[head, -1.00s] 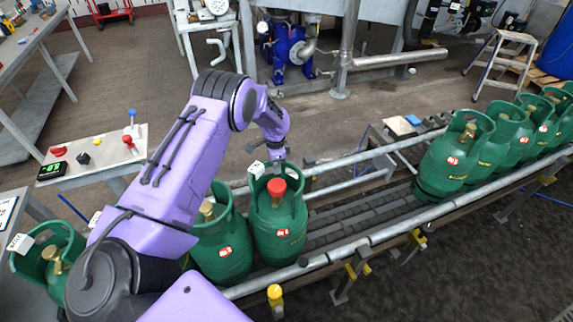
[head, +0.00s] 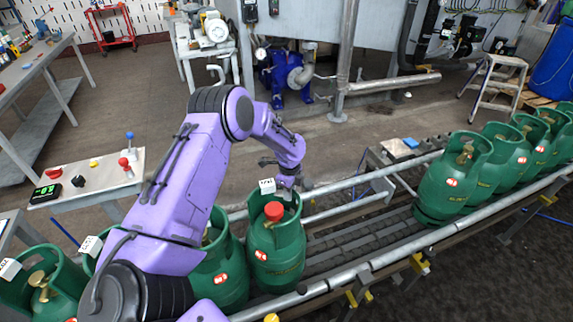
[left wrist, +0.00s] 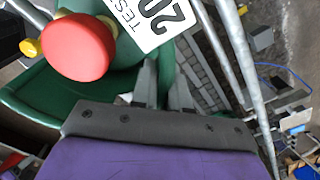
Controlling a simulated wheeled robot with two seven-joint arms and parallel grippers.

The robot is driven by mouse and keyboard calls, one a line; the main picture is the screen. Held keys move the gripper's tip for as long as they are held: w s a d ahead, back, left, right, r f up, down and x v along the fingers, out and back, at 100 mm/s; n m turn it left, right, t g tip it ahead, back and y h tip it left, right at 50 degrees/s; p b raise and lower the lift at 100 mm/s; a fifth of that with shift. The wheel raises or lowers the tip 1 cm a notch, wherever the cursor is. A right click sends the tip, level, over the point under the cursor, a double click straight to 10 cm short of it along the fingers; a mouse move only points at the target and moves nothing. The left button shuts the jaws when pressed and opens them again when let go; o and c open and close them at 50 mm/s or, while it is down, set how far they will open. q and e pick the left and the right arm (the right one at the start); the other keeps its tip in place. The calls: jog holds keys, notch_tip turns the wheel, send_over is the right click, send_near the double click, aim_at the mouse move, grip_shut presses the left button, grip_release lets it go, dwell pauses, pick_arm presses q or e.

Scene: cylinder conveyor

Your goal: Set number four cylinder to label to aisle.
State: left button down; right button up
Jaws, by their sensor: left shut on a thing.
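A green gas cylinder (head: 277,262) with a red cap (head: 273,211) stands upright on the conveyor rollers, near the middle of the head view. Its red-and-white label (head: 261,255) is on the front left of its body; its number is too small to read. A white tag (head: 266,186) is at its collar, and part of the tag shows in the left wrist view (left wrist: 158,20). My left gripper (head: 287,184) is shut on the collar rim at the back; its fingers show at the green collar in the left wrist view (left wrist: 162,85). My right gripper is not in view.
A neighbouring cylinder (head: 217,277) stands close on the left, partly behind my arm. Several green cylinders (head: 452,180) stand on the right. The conveyor rollers (head: 355,232) between are clear. Side rails (head: 335,284) run along both edges. A control panel (head: 105,178) stands at left.

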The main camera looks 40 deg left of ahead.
pick_arm(q)
jog(key=shift+s+d+f, duration=0.1)
dwell(0.4)
jog(key=c, duration=1.2)
grip_release()
notch_tip(320, 180, up, 11)
jog(key=shift+f+b, duration=0.2)
jog(key=shift+b, duration=0.65)
